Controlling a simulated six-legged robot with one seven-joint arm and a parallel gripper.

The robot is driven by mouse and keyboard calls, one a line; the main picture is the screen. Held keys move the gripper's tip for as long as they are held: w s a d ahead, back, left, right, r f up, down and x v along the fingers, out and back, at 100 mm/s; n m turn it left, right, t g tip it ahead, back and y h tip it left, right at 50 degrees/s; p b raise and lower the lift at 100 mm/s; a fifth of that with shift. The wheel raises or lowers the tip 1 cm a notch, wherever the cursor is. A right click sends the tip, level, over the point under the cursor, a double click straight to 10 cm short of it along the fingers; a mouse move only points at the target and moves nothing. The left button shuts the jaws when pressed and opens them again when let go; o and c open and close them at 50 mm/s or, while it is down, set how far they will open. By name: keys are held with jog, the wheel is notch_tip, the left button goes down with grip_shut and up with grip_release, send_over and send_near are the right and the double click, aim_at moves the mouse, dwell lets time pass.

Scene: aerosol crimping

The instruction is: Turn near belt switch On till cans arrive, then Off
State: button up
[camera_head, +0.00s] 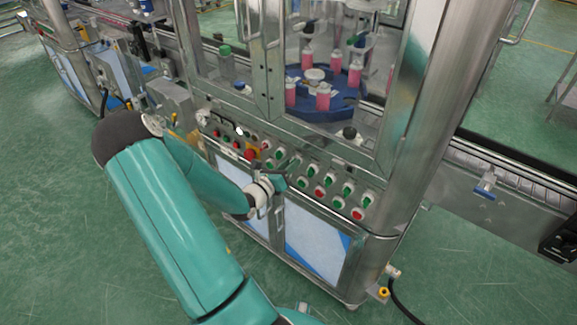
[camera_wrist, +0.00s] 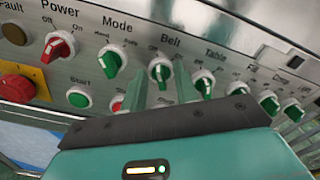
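The belt switch (camera_wrist: 160,71), a white round knob with a green handle, sits under the label "Belt" on the steel panel. Its handle looks close to upright; I cannot tell its exact setting. My gripper (camera_wrist: 161,86) is open, with one teal finger on each side of this switch; I cannot tell if they touch it. In the head view my gripper (camera_head: 280,183) is at the front panel and hides part of it. Pink cans (camera_head: 323,98) stand on a blue rotary table (camera_head: 343,112) behind the machine's clear doors.
The power switch (camera_wrist: 60,45) and mode switch (camera_wrist: 113,58) are left of the belt switch, the table switch (camera_wrist: 203,83) right. Start (camera_wrist: 79,96) and red buttons lie below. A red emergency stop (camera_wrist: 17,88) is at far left. A conveyor (camera_head: 510,165) runs right, apparently without cans.

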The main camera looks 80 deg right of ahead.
grip_shut()
